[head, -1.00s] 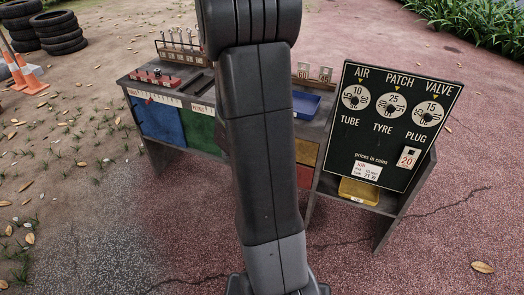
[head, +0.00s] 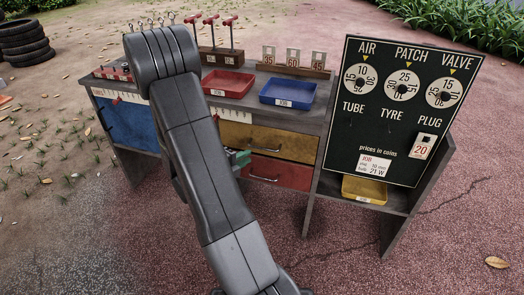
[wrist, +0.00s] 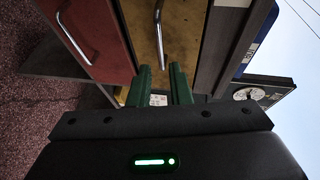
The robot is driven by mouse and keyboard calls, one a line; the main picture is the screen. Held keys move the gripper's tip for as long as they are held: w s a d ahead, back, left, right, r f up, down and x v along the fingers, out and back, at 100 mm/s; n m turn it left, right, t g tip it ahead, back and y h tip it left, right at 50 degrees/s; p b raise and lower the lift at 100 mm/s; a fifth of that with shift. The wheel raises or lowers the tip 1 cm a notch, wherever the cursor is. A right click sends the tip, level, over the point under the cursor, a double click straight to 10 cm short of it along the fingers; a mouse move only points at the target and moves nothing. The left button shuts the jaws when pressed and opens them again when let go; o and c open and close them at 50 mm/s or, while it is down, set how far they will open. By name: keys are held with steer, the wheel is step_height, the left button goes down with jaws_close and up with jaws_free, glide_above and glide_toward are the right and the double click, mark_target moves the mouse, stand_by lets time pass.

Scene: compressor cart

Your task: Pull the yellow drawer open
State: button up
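The yellow drawer (head: 285,142) is in the cart's front, directly above the red drawer (head: 283,173), and looks shut. Its metal bar handle (head: 265,149) shows to the right of my arm. In the wrist view the yellow drawer (wrist: 181,30) fills the top centre, with its handle (wrist: 158,32) running down toward my fingertips. My gripper (wrist: 161,72) has green fingers parted, with a gap between them in line with the handle's near end. Whether they touch it I cannot tell. In the head view my gripper (head: 240,157) is partly hidden by my arm, close to the drawer fronts.
The red drawer has its own handle (head: 262,179) just below. A black price board (head: 402,110) stands to the right, above a small yellow tray (head: 364,190). A red tray (head: 228,83) and a blue tray (head: 286,92) sit on the cart top. The pavement in front is open.

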mark_target(263, 148)
steer(key=b+x, duration=0.1)
steer(key=x, duration=0.8)
steer(key=shift+w+d+b, duration=0.15)
steer(key=shift+w+b, duration=0.05)
steer(key=shift+b, duration=0.2)
steer(key=shift+c, duration=0.5)
jaws_close()
